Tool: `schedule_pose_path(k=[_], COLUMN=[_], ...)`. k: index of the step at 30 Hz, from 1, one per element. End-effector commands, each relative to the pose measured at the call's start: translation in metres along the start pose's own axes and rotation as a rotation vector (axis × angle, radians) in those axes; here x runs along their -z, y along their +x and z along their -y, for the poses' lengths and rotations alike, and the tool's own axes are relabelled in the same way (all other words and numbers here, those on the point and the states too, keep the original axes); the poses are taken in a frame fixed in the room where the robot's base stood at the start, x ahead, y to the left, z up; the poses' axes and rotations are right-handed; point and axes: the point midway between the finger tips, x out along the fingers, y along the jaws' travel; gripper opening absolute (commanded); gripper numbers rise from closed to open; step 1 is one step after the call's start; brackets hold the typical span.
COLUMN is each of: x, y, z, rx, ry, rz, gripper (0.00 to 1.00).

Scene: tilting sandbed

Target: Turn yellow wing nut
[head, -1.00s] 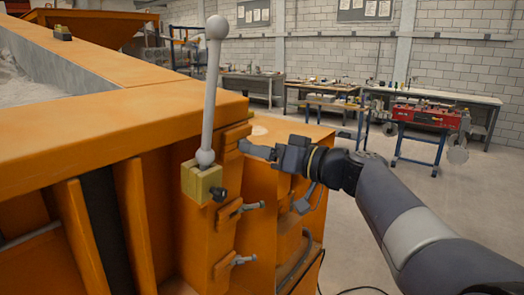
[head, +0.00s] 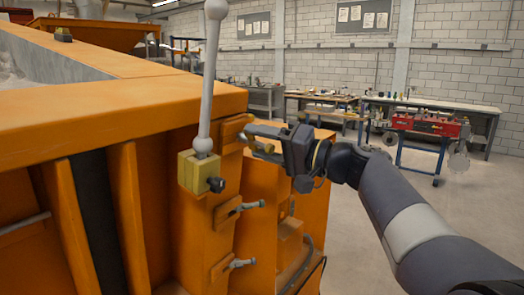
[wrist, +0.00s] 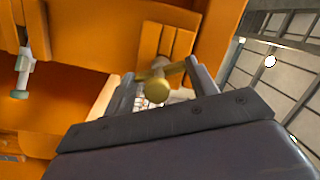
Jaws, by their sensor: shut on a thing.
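The yellow wing nut (wrist: 157,89) sits on the orange bracket at the bed's side, between my gripper's two fingers in the wrist view. Its round hub faces the camera and its wings reach out to the fingers on both sides. My gripper (wrist: 160,88) is shut on it. In the head view my gripper (head: 254,138) reaches in from the right against the orange side panel, and the wing nut (head: 262,147) shows only as a small yellowish patch there.
A grey ball-ended lever (head: 209,80) stands on a yellow block (head: 198,173) with a dark knob, close left of my gripper. Two grey-handled clamps (head: 238,208) stick out below. Open floor (head: 380,240) lies to the right.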

Motion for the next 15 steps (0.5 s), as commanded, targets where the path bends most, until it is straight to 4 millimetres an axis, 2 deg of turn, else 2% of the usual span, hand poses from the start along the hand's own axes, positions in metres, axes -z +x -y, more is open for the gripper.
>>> schedule_pose_path(k=[15], x=[-0.0009], y=[0.0000], z=[-0.0035], rx=[0.091], ry=[0.483], rz=[0.000], gripper=[0.32])
